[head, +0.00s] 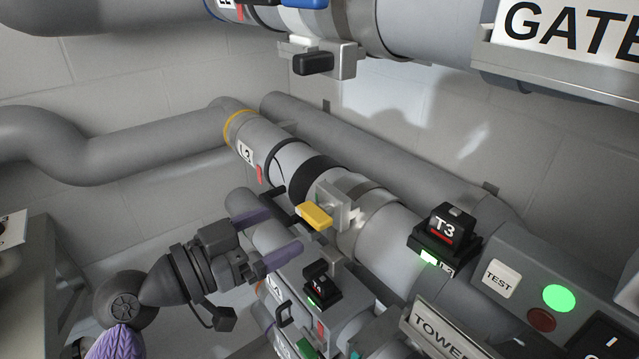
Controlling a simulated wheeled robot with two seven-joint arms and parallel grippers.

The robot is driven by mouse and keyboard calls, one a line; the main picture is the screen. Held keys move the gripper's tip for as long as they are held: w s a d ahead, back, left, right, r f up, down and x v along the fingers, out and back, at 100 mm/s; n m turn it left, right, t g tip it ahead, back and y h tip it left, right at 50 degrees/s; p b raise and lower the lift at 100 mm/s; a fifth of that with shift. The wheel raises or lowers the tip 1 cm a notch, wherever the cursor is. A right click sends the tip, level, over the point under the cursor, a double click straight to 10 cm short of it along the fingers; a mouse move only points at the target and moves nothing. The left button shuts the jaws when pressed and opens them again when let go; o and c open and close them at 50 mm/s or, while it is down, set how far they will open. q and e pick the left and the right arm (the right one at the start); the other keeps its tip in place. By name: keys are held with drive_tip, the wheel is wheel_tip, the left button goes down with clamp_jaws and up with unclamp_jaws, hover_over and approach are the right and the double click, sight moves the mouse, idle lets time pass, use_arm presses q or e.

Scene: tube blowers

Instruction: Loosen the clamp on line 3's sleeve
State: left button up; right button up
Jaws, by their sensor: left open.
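Line 3's pipe, with an L3 label (246,152) and a yellow ring (238,124), runs down to the right from the left of centre. Its sleeve (297,163) carries dark bands. A grey clamp block (345,196) sits on it, with a yellow lever (314,216) sticking out to the left. My left gripper (283,226) has purple fingers, which are apart and empty. It is just left of and below the yellow lever, its fingers pointing toward it, and I see no contact. My right gripper is not in view.
A black T3 box (445,228) with a green light sits on the pipe further right. Below is a T4 box (319,287) on another line. A panel with a TEST button (501,279) stands lower right. A large pipe with a black-handled clamp (314,63) crosses above.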

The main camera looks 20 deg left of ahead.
sight(306, 217)
use_arm(q)
drive_tip(key=p+x, duration=0.2)
drive_tip(key=x, duration=0.4)
drive_tip(key=shift+w+d, duration=0.25)
drive_tip(key=shift+w, duration=0.1)
drive_tip(key=shift+s, duration=0.1)
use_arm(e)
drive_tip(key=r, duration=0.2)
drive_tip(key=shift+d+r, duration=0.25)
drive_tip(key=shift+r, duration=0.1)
use_arm(q)
drive_tip(key=c, duration=1.1)
